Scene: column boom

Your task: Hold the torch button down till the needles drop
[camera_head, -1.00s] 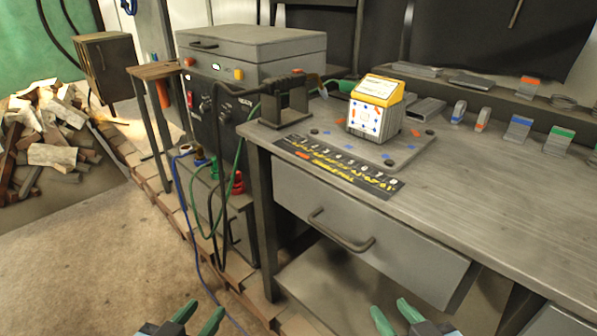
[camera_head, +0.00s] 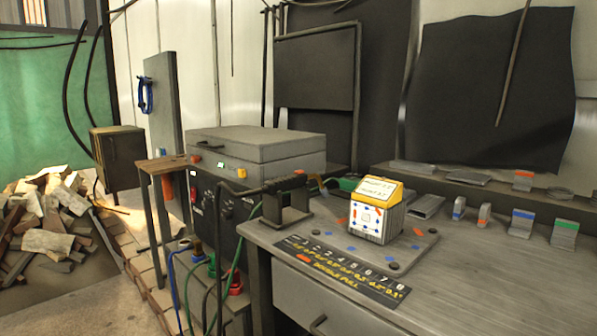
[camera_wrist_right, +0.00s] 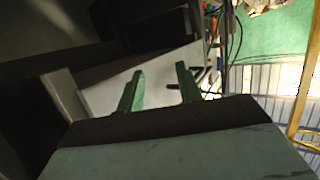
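The torch (camera_head: 285,184), a dark handle with a cable, lies across a dark stand (camera_head: 288,213) at the left end of the workbench. I cannot make out its button. A grey machine (camera_head: 255,150) with a black front panel stands behind it to the left, with small lit displays and coloured knobs. I cannot make out any needles. My right gripper (camera_wrist_right: 159,68) shows in the right wrist view with its two green fingers apart and nothing between them. Neither gripper shows in the head view.
On the workbench (camera_head: 480,262) stands a yellow-topped white box (camera_head: 373,212) on a grey plate, behind a numbered dark strip (camera_head: 340,272). Small coloured blocks line the back. Cables hang below the torch. A wood pile (camera_head: 45,228) lies left.

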